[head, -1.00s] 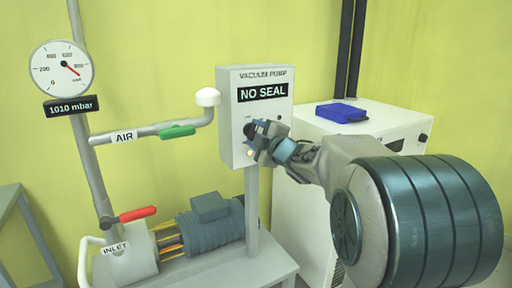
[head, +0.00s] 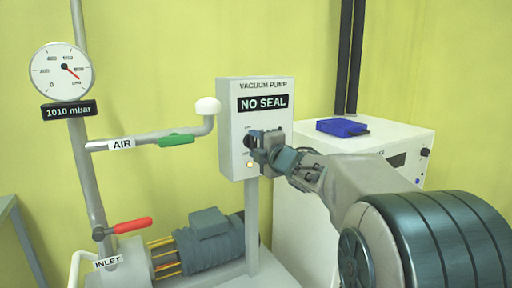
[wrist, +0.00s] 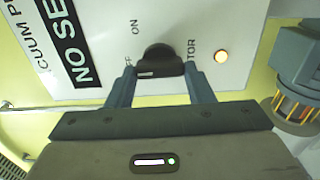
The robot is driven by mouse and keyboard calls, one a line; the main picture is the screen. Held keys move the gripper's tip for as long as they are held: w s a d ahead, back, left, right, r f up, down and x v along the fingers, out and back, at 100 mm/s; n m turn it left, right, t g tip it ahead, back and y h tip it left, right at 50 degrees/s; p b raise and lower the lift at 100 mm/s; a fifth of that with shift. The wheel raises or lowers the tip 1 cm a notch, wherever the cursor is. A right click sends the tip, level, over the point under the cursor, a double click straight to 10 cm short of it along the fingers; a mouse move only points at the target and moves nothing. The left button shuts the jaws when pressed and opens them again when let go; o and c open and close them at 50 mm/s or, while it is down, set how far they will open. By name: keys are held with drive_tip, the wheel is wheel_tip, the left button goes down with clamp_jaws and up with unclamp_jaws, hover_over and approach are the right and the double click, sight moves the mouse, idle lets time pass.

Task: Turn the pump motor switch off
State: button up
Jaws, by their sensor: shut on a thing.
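The pump motor switch is a black rotary knob (wrist: 158,60) on the white vacuum pump control box (head: 228,100). In the wrist view, "ON" and a partly covered "OFF" label are beside it, with a white mark on the knob's near face. I cannot tell for certain which setting it points to. My gripper (wrist: 160,80) is shut on the knob, one finger on each side. In the head view my gripper (head: 260,142) covers much of the knob. An amber lamp (wrist: 221,56) beside the "MOTOR" label is lit. The display (head: 263,102) reads "NO SEAL".
A gauge (head: 62,70) above a "1010 mbar" display is at left. The green AIR handle (head: 176,140) and red INLET handle (head: 133,225) are on pipes. The pump motor (head: 212,245) is below the box. A blue object (head: 342,127) lies on a white cabinet at right.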

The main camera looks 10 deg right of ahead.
drive_tip(key=o, duration=1)
drive_tip(key=shift+s, duration=0.1)
drive_tip(key=p+v, duration=0.2)
drive_tip(key=v, duration=1.1)
drive_tip(key=shift+s, duration=0.3)
drive_tip(key=shift+d, duration=0.1)
